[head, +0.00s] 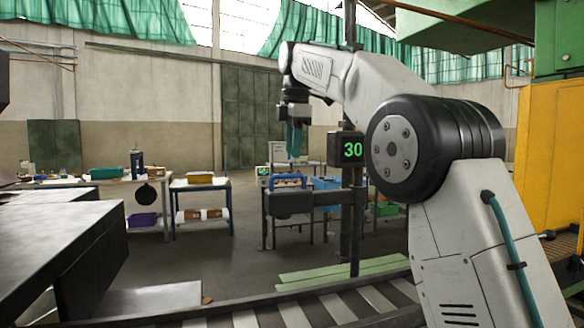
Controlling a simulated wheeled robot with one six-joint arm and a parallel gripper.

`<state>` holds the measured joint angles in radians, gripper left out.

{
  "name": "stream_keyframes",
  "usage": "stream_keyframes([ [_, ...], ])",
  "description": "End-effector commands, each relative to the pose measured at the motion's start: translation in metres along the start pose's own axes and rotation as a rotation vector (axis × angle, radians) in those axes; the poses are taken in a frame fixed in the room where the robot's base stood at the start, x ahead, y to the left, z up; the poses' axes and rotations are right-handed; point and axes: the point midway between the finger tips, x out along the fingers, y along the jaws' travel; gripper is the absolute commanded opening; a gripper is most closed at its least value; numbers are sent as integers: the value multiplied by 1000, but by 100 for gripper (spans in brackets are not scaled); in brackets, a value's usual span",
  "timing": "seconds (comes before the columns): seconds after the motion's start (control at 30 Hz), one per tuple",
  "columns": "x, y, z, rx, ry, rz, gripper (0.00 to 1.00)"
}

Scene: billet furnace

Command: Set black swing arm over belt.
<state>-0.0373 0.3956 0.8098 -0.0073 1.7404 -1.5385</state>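The black swing arm (318,198) reaches left from a dark upright post, at about mid-height in the head view. It ends in a thick dark block with a blue handle (288,182) on top. The belt (290,312), a conveyor with light and dark cross slats, runs along the bottom of the view, lower and nearer than the swing arm. My gripper (294,140) points down above the blue handle in the picture, with a visible gap between them. Its teal fingers are small and seen edge-on, so their opening is unclear. My arm hides the belt's right part.
A black display (352,150) showing a green 30 is on the post (355,235). Large dark metal surfaces (50,240) fill the left foreground. Green planks (340,272) lie behind the belt. Worktables (200,187) with bins stand behind. A yellow cabinet (550,150) stands at right.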

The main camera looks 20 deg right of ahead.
Motion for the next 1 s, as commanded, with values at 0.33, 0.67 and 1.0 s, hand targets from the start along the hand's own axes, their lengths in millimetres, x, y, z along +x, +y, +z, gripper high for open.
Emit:
stream_keyframes([
  [0.33,51,-1,0,2,0,0,33],
  [0.67,60,-1,0,3,0,1,33],
  [1.0,59,-1,0,2,0,1,0],
])
